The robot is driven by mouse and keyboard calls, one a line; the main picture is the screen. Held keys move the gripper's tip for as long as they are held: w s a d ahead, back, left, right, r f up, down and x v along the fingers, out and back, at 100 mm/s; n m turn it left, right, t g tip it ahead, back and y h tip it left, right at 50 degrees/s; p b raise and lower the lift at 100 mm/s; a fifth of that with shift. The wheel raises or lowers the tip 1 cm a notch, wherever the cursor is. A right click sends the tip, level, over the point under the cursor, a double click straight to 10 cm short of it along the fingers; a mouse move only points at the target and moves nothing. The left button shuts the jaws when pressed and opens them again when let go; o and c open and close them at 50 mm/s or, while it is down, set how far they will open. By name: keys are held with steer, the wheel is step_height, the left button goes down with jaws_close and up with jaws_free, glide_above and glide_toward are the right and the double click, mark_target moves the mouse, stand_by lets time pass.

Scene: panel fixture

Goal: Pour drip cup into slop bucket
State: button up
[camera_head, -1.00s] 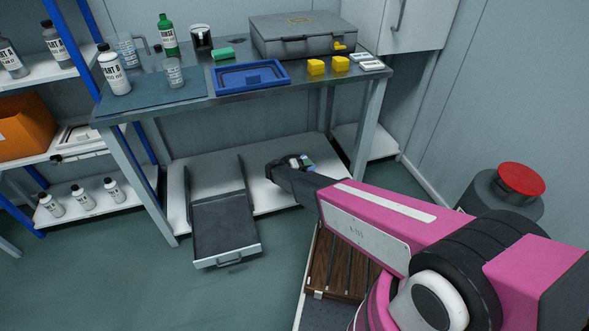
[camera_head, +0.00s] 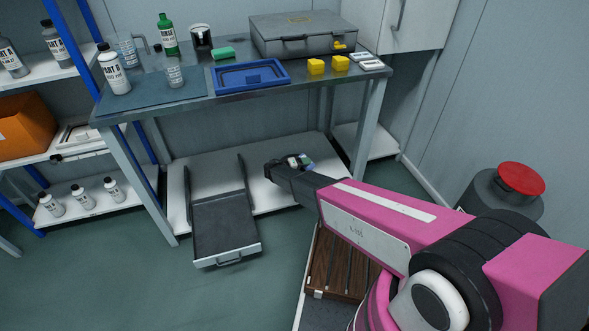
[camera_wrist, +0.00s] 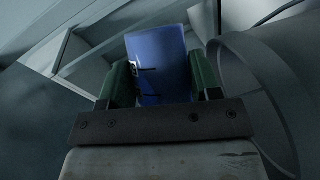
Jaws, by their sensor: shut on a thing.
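My gripper (camera_head: 300,163) is low in front of the table's lower shelf in the head view, at the end of my pink and dark arm. In the wrist view, the two green fingers of my gripper (camera_wrist: 163,76) are shut on a small blue cup-like thing (camera_wrist: 160,58) with dark marks, which I take for the drip cup. Its contents do not show. A grey round container with a red top (camera_head: 521,178) stands at the far right, apart from my gripper. I cannot tell whether it is the slop bucket.
A large grey curved surface (camera_wrist: 262,85) is close on the right in the wrist view. The table (camera_head: 200,103) carries bottles, a blue tray (camera_head: 225,83) and a grey case (camera_head: 300,35). A grey drawer-like tray (camera_head: 225,225) sticks out below. The floor at left is clear.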

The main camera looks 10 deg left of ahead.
steer(key=shift+w+a+r+n+h, duration=0.3)
steer(key=shift+a+n+h, duration=0.1)
steer(key=shift+a+n, duration=0.15)
stand_by(0.9)
steer(key=shift+w+a+f+n+h+p, duration=0.1)
steer(key=shift+a+f+n+h+p, duration=0.1)
steer(key=shift+f+n+h+p, duration=0.25)
stand_by(1.0)
steer(key=shift+r, duration=0.15)
